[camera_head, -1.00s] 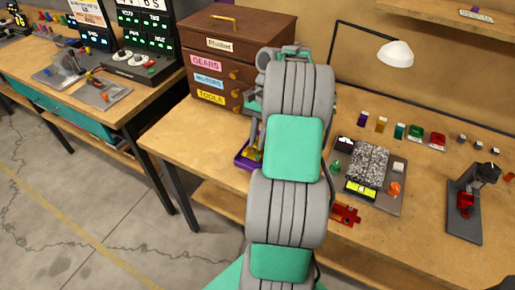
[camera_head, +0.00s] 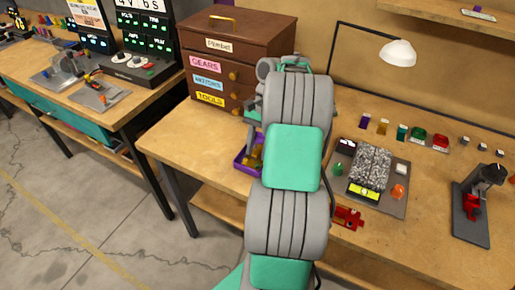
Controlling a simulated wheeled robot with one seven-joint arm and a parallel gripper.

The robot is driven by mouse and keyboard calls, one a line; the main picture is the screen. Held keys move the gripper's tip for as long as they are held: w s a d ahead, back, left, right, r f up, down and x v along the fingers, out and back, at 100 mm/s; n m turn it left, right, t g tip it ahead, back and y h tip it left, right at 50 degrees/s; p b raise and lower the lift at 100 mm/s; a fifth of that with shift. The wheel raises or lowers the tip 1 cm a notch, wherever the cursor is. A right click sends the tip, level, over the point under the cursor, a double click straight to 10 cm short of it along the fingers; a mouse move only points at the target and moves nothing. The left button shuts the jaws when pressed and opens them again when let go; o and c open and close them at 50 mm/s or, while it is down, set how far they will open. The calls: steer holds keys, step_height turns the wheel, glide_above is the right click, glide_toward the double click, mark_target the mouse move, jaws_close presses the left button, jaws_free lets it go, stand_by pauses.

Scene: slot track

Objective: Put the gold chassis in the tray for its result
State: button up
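A purple tray (camera_head: 240,161) sits on the workbench, left of my arm and below the brown drawer chest. A gold piece (camera_head: 257,153), which looks like the gold chassis, shows in or just over the tray, partly covered by my arm. I cannot tell whether it rests on the tray floor. My gripper is hidden behind my own arm links, so its fingers and any hold on the gold piece do not show.
A grey board with a speckled pad (camera_head: 369,165) and a lit yellow screen (camera_head: 363,192) lies right of my arm. A red chassis (camera_head: 348,217) lies near the front edge. A dark stand (camera_head: 470,210) is at the right. A lamp (camera_head: 398,53) hangs behind.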

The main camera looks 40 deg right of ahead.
steer(key=p+v, duration=1.2)
steer(key=p, duration=0.1)
steer(key=w+a+r+n, duration=0.2)
steer(key=w+a+r, duration=0.1)
steer(key=a+r, duration=0.3)
steer(key=a+r+n+t+h, duration=0.1)
steer(key=a+r+n, duration=0.1)
steer(key=a, duration=0.5)
steer(key=a+r+n+t+h, duration=0.1)
steer(key=a+r+n, duration=0.1)
steer(key=a, duration=0.6)
steer(key=s+a+n+t+h, duration=0.2)
steer(key=s+a+n+t, duration=0.1)
steer(key=s+a+n, duration=0.5)
steer(key=shift+s+a+f, duration=0.5)
steer(key=shift+s+a, duration=0.25)
steer(key=shift+a, duration=0.45)
